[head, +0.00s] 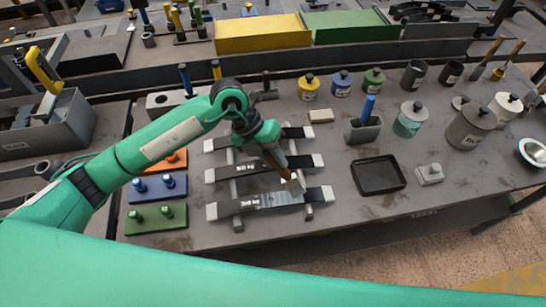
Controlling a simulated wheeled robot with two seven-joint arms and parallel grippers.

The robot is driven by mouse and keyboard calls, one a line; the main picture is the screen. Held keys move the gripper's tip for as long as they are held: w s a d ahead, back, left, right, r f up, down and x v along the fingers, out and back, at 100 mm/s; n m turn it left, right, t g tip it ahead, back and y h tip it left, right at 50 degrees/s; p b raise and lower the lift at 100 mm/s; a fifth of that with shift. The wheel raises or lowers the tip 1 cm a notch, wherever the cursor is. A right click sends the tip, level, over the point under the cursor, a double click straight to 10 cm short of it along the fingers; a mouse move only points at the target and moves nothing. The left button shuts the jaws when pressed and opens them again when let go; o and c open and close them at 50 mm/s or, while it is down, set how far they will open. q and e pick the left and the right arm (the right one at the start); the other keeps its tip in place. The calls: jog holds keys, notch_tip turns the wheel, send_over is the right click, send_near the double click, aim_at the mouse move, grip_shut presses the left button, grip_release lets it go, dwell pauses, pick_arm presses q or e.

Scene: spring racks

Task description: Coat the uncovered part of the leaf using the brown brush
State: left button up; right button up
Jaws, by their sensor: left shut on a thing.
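Three dark leaves with pale ends lie across a rack of grey rods: a back leaf (297,132), a middle leaf (222,171) and a front leaf (240,208). The front leaf is dark at its left, with a shinier grey stretch along its middle. My left gripper (266,143) is above the rack, shut on the brown brush (277,166). The brush tilts down to the right, with its pale head (294,184) just over or on the front leaf; I cannot tell whether it touches. My right gripper is not in view.
A black tray (378,188) and a small grey block (430,174) lie right of the rack. A holder with a blue-handled tool (364,128) and several lidded pots, including a teal-marked one (410,120), stand behind. Colored plates with pegs, one green (150,222), lie left.

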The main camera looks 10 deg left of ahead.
pick_arm(q)
notch_tip(320, 180, up, 5)
jog(key=p, duration=0.2)
jog(key=shift+d+r+p, duration=0.15)
jog(key=shift+p, duration=0.25)
jog(key=shift+r, duration=0.25)
jog(key=shift+d+r+p, duration=0.15)
jog(key=shift+r+p, duration=0.6)
jog(key=shift+r, duration=0.75)
jog(key=shift+w, duration=0.1)
